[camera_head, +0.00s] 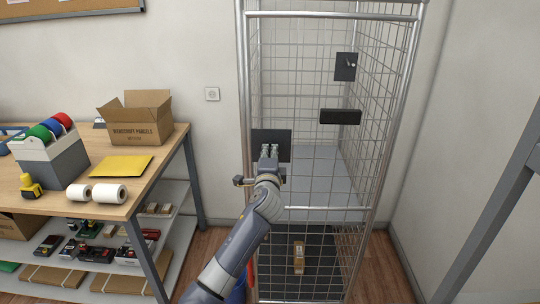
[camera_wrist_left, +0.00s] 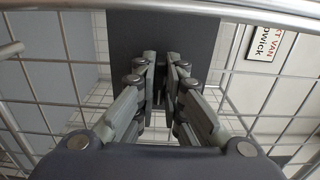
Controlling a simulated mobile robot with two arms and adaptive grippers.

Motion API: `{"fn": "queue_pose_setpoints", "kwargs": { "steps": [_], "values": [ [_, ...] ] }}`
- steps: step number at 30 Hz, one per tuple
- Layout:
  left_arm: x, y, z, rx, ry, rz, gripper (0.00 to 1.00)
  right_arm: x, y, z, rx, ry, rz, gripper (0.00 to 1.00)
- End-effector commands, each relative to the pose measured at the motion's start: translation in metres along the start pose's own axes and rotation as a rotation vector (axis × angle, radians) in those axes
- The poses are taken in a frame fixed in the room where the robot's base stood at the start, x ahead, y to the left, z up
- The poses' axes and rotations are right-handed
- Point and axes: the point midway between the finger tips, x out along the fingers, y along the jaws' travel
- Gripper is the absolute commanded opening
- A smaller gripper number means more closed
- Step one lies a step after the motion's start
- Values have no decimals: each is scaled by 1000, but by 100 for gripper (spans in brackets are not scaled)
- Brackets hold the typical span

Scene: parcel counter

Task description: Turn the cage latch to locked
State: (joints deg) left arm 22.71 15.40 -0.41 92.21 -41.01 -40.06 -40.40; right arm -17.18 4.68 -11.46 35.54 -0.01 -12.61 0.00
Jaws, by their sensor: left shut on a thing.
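The wire cage (camera_head: 411,45) stands upright against the wall. A dark latch plate (camera_head: 257,138) is on its front left side. My left gripper (camera_head: 269,150) is in front of this plate, its fingers close together. In the left wrist view my left gripper (camera_wrist_left: 166,85) points at the dark plate (camera_wrist_left: 160,30), with a narrow dark part between its fingers. I take this to be the cage latch; the fingers hide most of it, and its angle cannot be told. My right gripper is not in view.
A second dark plate (camera_head: 341,72) with a small metal part and a black box (camera_head: 340,117) are on the cage further right. At left, a workbench (camera_head: 176,140) holds an open box (camera_head: 139,120), a yellow envelope (camera_head: 120,166) and rolls.

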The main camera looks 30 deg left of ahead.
Motion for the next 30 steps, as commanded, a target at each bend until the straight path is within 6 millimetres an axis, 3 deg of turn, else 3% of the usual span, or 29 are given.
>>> {"fn": "queue_pose_setpoints", "kwargs": {
  "steps": [11,12,14,25,30],
  "values": [
    [0,1,0,-5,0,2,0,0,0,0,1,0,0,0],
    [0,1,0,-5,0,2,16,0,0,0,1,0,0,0],
    [0,1,0,-5,0,2,29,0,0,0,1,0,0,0],
    [-1,0,0,-3,0,1,29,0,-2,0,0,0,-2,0],
    [-15,1,-1,-3,1,1,29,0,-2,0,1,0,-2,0]
  ]
}}
